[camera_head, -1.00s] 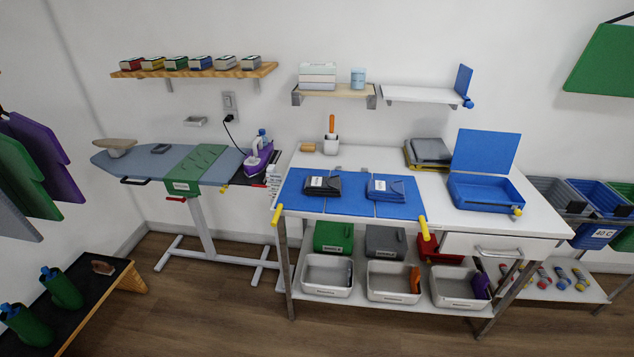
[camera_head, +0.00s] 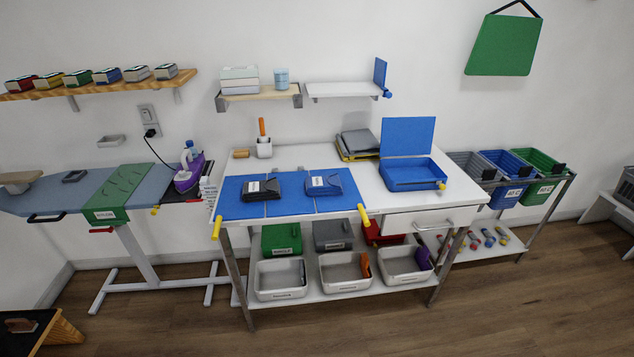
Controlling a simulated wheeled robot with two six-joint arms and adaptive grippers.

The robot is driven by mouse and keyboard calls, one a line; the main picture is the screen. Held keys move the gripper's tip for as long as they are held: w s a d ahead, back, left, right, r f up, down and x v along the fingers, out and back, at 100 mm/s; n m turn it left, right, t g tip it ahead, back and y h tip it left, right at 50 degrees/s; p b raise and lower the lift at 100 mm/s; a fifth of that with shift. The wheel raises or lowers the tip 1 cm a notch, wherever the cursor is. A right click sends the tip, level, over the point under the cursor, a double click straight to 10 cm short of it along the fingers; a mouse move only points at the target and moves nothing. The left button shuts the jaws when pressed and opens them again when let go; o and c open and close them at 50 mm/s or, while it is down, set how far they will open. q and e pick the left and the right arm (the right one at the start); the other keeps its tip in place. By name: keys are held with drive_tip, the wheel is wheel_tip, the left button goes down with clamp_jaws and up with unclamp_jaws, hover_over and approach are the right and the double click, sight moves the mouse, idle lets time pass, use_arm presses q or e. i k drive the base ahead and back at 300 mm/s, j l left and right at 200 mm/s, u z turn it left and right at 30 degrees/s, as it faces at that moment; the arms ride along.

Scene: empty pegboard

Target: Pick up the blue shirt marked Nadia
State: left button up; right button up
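A folded blue shirt (camera_head: 323,184) with a small white label lies on the blue folding board (camera_head: 285,208) on the white table. The label's writing is too small to read. A folded dark shirt (camera_head: 262,189), also with a white label, lies just left of it on the same board; a gap shows between the two. Neither of my grippers is in view.
An open blue box (camera_head: 408,184) and a stack of folded grey cloth (camera_head: 362,140) stand on the table (camera_head: 300,152). An ironing board (camera_head: 60,190) with a purple iron (camera_head: 189,173) is on the left. Labelled bins (camera_head: 500,192) stand on the right.

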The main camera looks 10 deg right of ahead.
sight(316, 185)
drive_tip(key=i+j, duration=0.15)
drive_tip(key=i, duration=1)
drive_tip(key=l+z, duration=0.05)
